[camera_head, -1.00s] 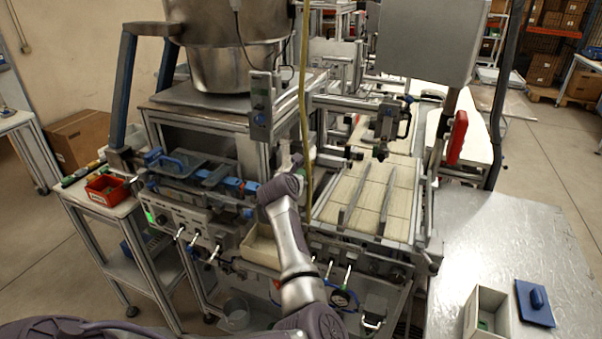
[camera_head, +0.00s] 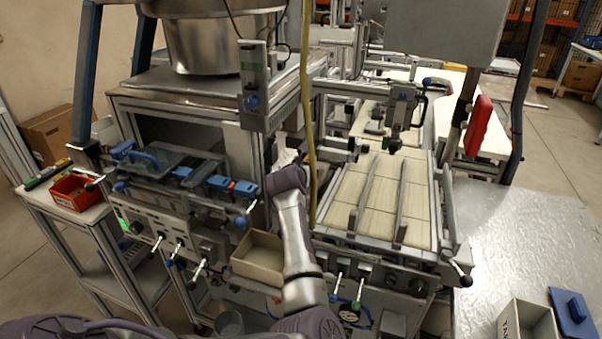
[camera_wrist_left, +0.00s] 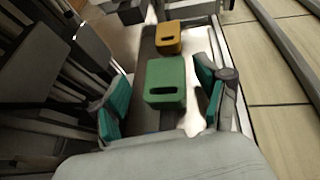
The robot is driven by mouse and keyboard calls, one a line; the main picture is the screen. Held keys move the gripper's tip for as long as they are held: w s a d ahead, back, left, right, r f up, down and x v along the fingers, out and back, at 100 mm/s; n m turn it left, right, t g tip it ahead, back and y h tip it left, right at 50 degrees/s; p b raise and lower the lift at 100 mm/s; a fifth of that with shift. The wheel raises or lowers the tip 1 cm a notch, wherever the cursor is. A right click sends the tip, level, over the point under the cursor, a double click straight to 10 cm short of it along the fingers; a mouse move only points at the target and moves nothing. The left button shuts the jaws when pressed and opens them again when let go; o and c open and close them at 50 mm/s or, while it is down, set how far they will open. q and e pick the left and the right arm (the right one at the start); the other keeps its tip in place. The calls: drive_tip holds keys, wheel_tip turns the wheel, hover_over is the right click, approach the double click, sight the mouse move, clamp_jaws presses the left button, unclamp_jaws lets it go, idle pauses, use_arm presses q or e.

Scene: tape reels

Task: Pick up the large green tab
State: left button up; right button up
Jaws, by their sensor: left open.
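The large green tab (camera_wrist_left: 165,82) is a block with a dark slot in its front, in the left wrist view. It sits in a narrow light-floored channel. My left gripper (camera_wrist_left: 162,88) is open, with one teal-padded finger on each side of the green tab and visible gaps between. A yellow tab (camera_wrist_left: 168,37) with a similar slot is just beyond it. In the head view my left arm reaches up to the machine's middle, and its fingers and the green tab cannot be made out there. My right gripper is in neither view.
A yellow hose (camera_head: 307,110) hangs close beside my left wrist. A beige bin (camera_head: 259,257) is below, left of the arm. Metal rails (camera_head: 365,192) stand on the tiled bed at right. A red bin (camera_head: 76,192) is on the side table.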

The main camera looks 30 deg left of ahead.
use_arm(q)
drive_tip(key=shift+s+d+r, duration=0.15)
drive_tip(key=shift+d+r, duration=0.1)
drive_tip(key=shift+s+d+r, duration=0.3)
drive_tip(key=shift+d, duration=0.05)
drive_tip(key=c, duration=0.3)
drive_tip(key=shift+c, duration=1.4)
drive_tip(key=shift+w+a+f, duration=0.1)
drive_tip(key=shift+a+f, duration=0.1)
drive_tip(key=shift+c, duration=2)
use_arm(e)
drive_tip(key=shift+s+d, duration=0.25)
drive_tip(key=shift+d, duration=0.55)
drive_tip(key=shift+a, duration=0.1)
